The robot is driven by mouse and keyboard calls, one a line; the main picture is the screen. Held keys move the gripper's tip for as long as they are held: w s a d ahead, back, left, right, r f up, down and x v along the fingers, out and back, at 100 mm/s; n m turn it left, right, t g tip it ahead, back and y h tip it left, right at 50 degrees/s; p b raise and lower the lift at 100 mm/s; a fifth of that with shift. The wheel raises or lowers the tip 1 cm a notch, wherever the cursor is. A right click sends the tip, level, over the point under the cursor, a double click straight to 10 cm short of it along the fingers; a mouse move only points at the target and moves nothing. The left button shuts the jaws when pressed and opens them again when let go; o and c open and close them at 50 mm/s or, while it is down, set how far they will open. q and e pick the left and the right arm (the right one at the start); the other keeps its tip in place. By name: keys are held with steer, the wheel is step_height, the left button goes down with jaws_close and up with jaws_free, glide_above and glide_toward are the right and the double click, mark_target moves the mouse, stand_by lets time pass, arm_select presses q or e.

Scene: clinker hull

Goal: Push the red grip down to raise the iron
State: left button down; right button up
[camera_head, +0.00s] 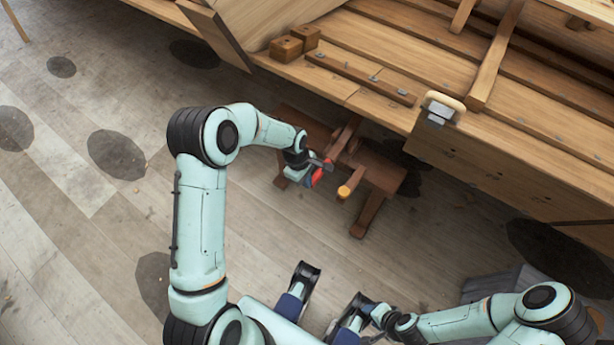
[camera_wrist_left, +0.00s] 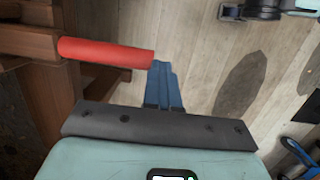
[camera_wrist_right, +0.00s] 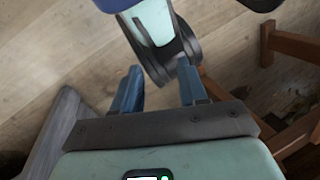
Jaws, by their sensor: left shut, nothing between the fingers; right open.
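The red grip (camera_head: 317,177) shows in part beside my left gripper (camera_head: 323,166) in the head view, at the low wooden stand (camera_head: 385,178). In the left wrist view the red grip (camera_wrist_left: 105,52) is a cylinder on a wooden bar, lying left of my left gripper's fingers (camera_wrist_left: 161,68). These fingers are shut and empty. Their tips are at the grip's free end; I cannot tell whether they touch. A second handle with a yellow end (camera_head: 347,188) sticks out of the stand. My right gripper (camera_wrist_left: 260,10) is open and empty in the right wrist view (camera_wrist_right: 160,88). I cannot make out the iron with certainty.
The planked wooden hull (camera_head: 470,150) fills the upper right, beyond the stand. The plank floor (camera_head: 80,215) at left is clear.

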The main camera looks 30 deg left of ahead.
arm_select(q)
steer(key=shift+s+a+f, duration=0.15)
steer(key=shift+f, duration=0.4)
step_height(320, 180, up, 14)
steer(key=s+a+p, duration=0.2)
steer(key=p, duration=0.3)
steer(key=shift+a+r, duration=0.25)
steer(key=shift+a, duration=0.1)
arm_select(e)
steer(key=shift+g, duration=0.6)
steer(key=s+r, duration=0.4)
steer(key=shift+r, duration=0.2)
